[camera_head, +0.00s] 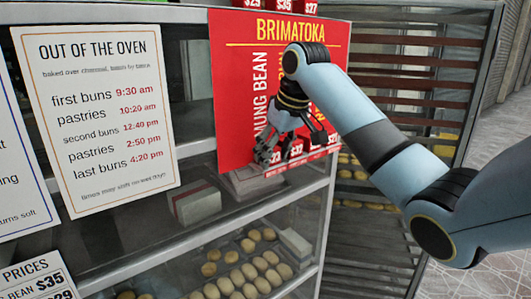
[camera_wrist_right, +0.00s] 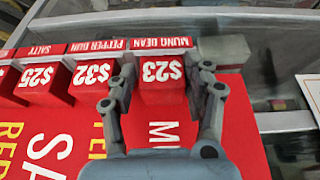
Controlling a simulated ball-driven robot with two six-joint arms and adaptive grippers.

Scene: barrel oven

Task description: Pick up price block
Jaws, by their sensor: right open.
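My right gripper (camera_wrist_right: 160,85) is open with one finger on each side of this block. I cannot tell whether the fingers touch it. In the head view the right gripper (camera_head: 268,154) points down at the sign's lower left corner and partly hides the $23 block. The neighbouring blocks are $32 (camera_wrist_right: 93,74) and $25 (camera_wrist_right: 40,78). My left gripper is not in view.
The red BRIMATOKA sign (camera_head: 238,105) stands behind the blocks. A white timetable sign (camera_head: 98,118) is to the left. Below, a glass display case holds buns (camera_head: 240,275) and boxes (camera_head: 197,202). A slatted rack (camera_head: 390,100) is behind my right arm.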

